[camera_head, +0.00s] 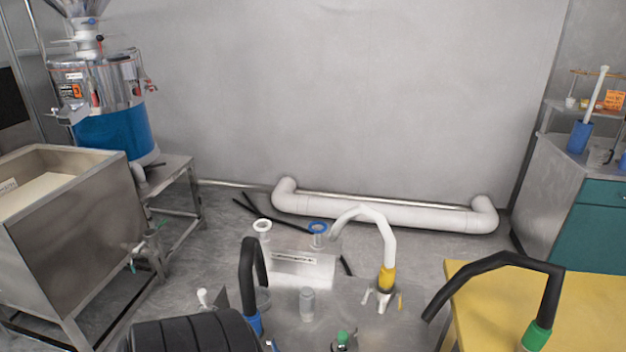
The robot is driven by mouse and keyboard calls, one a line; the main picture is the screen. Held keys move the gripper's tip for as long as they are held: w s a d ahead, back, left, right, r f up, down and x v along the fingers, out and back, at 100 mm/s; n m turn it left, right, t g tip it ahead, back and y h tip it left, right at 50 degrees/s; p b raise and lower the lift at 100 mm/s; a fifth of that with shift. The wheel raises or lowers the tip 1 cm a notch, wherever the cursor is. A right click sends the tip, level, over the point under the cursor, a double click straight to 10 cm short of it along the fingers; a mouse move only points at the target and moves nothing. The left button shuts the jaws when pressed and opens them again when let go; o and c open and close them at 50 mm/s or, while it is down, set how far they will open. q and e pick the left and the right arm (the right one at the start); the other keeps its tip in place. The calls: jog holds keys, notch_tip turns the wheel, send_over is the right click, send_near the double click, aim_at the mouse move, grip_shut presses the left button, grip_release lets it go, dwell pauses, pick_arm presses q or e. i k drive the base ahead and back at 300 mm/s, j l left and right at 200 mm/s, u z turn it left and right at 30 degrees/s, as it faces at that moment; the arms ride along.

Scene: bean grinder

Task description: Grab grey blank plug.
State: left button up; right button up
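A small grey cylinder with a lighter top (307,303) stands upright on the metal surface (335,325) at the bottom middle; it looks like the grey blank plug. Nothing is seen touching it. Neither of my grippers shows in the head view.
Around the cylinder rise a black hose with a blue collar (252,270), a white hose with a yellow collar (388,245) and a black hose with a green collar (550,300). A black ribbed object (190,335) lies at bottom left. A yellow table (480,300) stands right.

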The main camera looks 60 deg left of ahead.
aim_at(306, 295)
jog(key=u, duration=1.95)
jog(key=k+l+z, duration=0.1)
jog(key=l, duration=0.75)
jog(key=k+l, duration=0.1)
jog(key=l, duration=0.7)
jog(key=z, duration=0.05)
